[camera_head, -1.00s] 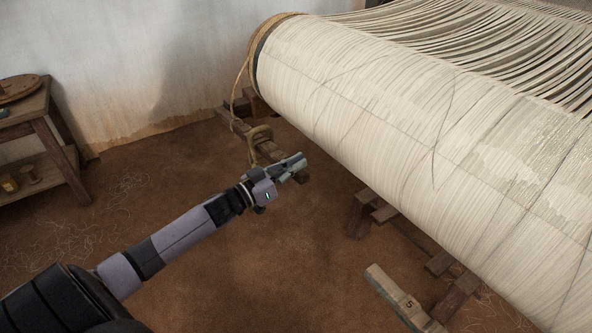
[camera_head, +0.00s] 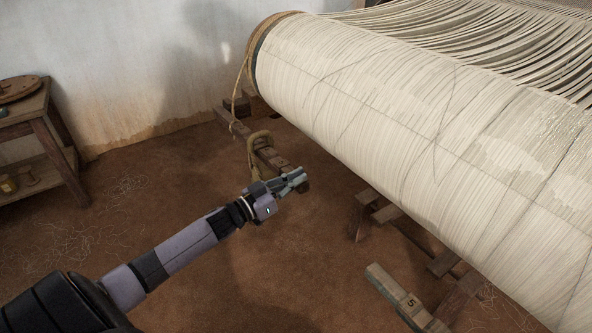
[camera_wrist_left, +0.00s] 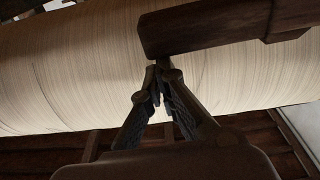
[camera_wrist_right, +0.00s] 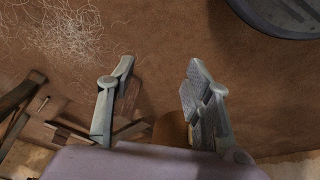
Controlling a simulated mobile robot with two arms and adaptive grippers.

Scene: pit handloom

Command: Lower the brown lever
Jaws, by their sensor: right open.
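A dark brown wooden beam, which looks like the lever (camera_head: 268,156), sticks out beneath the left end of the large thread-wound roller (camera_head: 400,110), with a tan rope loop (camera_head: 259,137) around it. My left gripper (camera_head: 300,177) is at the beam's near end and partly hides it. In the left wrist view, a dark wooden bar (camera_wrist_left: 205,28) lies just beyond the left fingertips (camera_wrist_left: 160,80). These fingertips come together; whether they touch the bar is unclear. My right gripper (camera_wrist_right: 160,80) is open and empty above the floor, and does not show in the head view.
A wooden side table (camera_head: 40,135) stands at the far left by the pale wall. Loose threads (camera_wrist_right: 70,35) lie on the brown floor. The floor in the middle is clear.

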